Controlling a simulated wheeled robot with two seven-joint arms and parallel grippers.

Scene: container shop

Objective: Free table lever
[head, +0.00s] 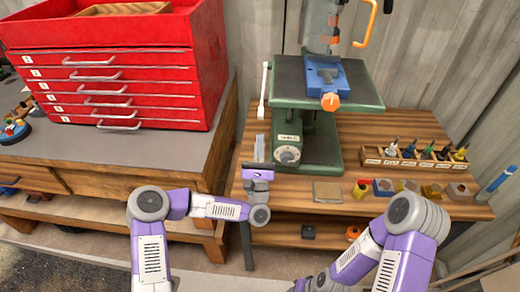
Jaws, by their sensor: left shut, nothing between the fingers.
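The green drill press (330,165) stands on the wooden bench, with a dark square table (290,75) on its column. A thin white lever (263,88) stands nearly upright at the left edge of that table. My left gripper (260,140) is shut and empty, pointing away from me just below the lever's lower end. Whether its fingertips touch the lever I cannot tell. My right arm shows at lower right, but its gripper is out of the picture.
A blue vise (325,75) with an orange knob (330,102) sits on the press table. A red drawer cabinet (120,75) stands at left. A wooden rack of bottles (412,162), small blocks and a tan pad (328,192) lie on the bench (300,203) at right.

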